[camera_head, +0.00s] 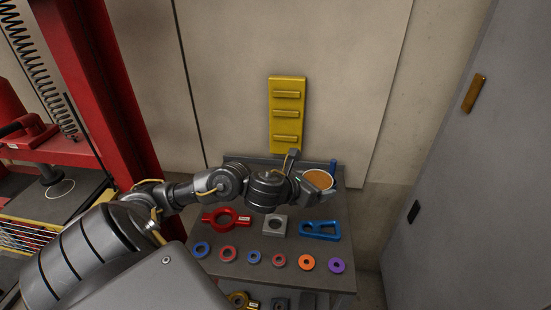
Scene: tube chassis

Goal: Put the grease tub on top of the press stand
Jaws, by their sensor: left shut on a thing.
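The grease tub (318,179) is a small round tub with a pale rim and an orange-brown top, at the back right of the grey workbench. My left gripper (306,180) is at the tub's left side and shut on it. The arm and gripper hide part of the tub, and I cannot tell whether its base touches the bench. A red press frame (108,90) stands at the left and looks like the press stand. My right gripper is not in view.
The workbench (235,268) carries a red ring clamp (226,219), a grey block (275,225), a blue bracket (320,230) and a row of coloured rings (307,262). A yellow rack (287,115) is on the back wall. A grey cabinet (470,190) stands right.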

